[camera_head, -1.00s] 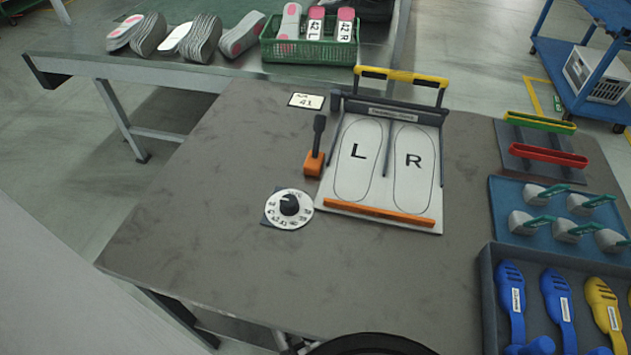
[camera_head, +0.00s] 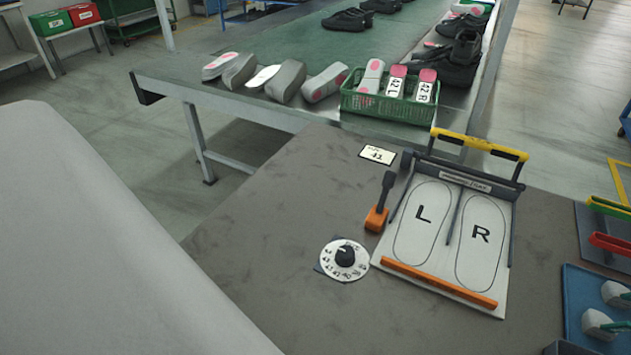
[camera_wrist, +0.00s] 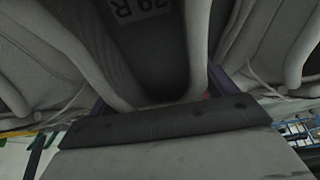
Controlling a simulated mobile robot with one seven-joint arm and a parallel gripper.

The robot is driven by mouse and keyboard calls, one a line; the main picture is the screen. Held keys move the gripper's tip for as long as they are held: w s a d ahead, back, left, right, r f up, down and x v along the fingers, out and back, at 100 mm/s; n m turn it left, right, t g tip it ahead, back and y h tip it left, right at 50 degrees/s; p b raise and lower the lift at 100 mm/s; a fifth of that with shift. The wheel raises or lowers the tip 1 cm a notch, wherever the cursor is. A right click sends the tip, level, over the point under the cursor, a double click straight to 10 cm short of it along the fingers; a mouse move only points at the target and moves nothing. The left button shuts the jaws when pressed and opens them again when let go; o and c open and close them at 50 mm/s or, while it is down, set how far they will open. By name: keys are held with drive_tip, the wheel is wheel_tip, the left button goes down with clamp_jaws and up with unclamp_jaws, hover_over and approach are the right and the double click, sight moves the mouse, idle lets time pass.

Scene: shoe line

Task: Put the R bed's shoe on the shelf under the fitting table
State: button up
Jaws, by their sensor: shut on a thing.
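The fitting table (camera_head: 270,225) is a grey-brown top in the head view. On it the board with the L bed and the R bed (camera_head: 478,248) stands bare; no shoe is on either bed. The shelf under the table is hidden. In the wrist view a grey and dark shoe (camera_wrist: 60,60) fills the picture very close up, with a label that seems to read 39 R. My gripper (camera_wrist: 160,98) is shut on this shoe, its fingers mostly hidden. My gripper is not in the head view.
Behind the table a bench (camera_head: 230,100) bears grey lasts and a green basket (camera_head: 385,106). A dial (camera_head: 345,260), an orange-based lever (camera_head: 378,215) and a size card (camera_head: 377,154) are on the table. A blue tray (camera_head: 590,290) lies at the right. Floor is open behind left.

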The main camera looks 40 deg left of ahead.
drive_tip(key=o, duration=1.1)
drive_tip(key=shift+f, duration=0.15)
drive_tip(key=p+v, duration=0.1)
drive_tip(key=v, duration=1.1)
drive_tip(key=shift+s, duration=0.1)
